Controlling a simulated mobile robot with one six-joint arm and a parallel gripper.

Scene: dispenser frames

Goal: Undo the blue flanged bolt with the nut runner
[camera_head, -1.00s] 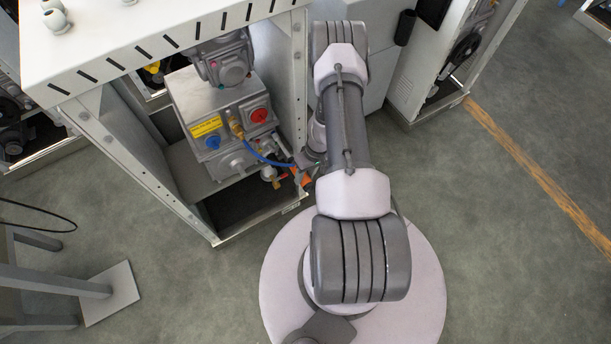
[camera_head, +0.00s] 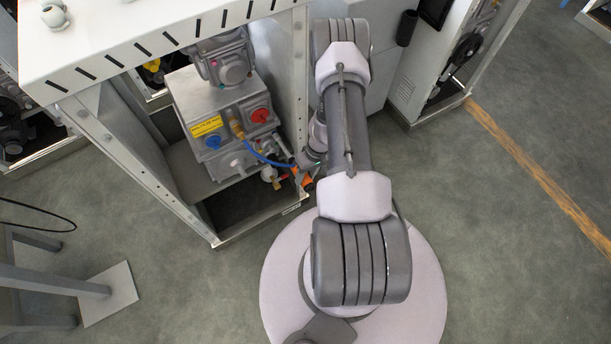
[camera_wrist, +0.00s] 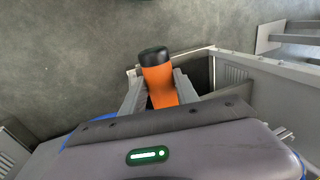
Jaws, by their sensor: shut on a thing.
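My gripper (camera_wrist: 160,92) is shut on an orange tool with a black end, the nut runner (camera_wrist: 160,78), in the wrist view. In the head view the orange nut runner (camera_head: 303,177) shows beside the lower right of the grey machine block, near the frame's right post. A blue flanged round part (camera_head: 213,142) sits on the front of the block. I cannot tell whether it is the blue flanged bolt. The nut runner's front end is hidden in the wrist view, and whether it touches anything is not clear.
The dispenser frame (camera_head: 150,165) has a white slotted top and metal posts close to my arm. A red round part (camera_head: 260,115), a yellow label (camera_head: 206,126) and a blue hose (camera_head: 262,159) are on the block. Grey floor (camera_head: 500,240) is free at the right.

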